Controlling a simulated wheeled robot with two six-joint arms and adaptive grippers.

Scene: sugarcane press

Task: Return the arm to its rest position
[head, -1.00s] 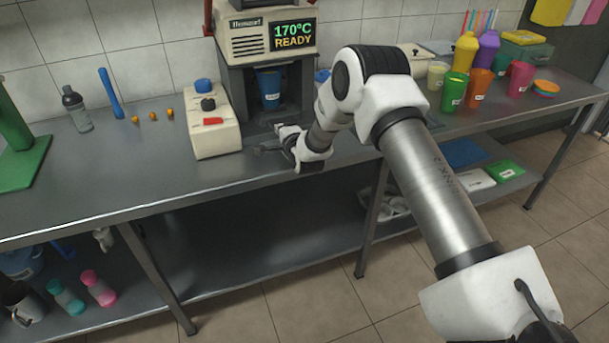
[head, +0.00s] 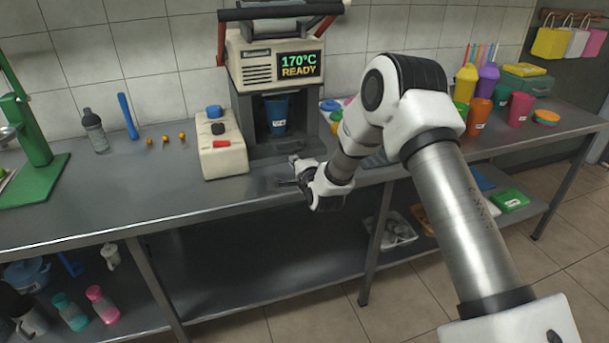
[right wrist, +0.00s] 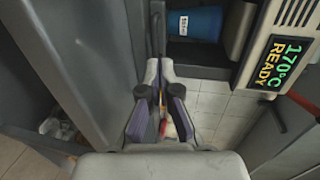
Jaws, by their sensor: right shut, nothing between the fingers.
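My right arm comes in from the lower right. My right gripper (head: 287,182) is shut and empty, over the front edge of the metal counter (head: 120,215), in front of the press machine. In the right wrist view its two dark fingers (right wrist: 159,84) come together with nothing between them. The press machine (head: 252,76) shows "170°C READY", and a blue cup (head: 277,114) stands in its bay. The cup also shows at the top of the right wrist view (right wrist: 195,23). My left gripper is not in view.
A cream control box (head: 222,160) with blue, black and red controls stands left of the press. A green stand (head: 36,160) is at far left. Several cups, including an orange one (head: 479,117), stand behind my arm. The counter's front left is clear.

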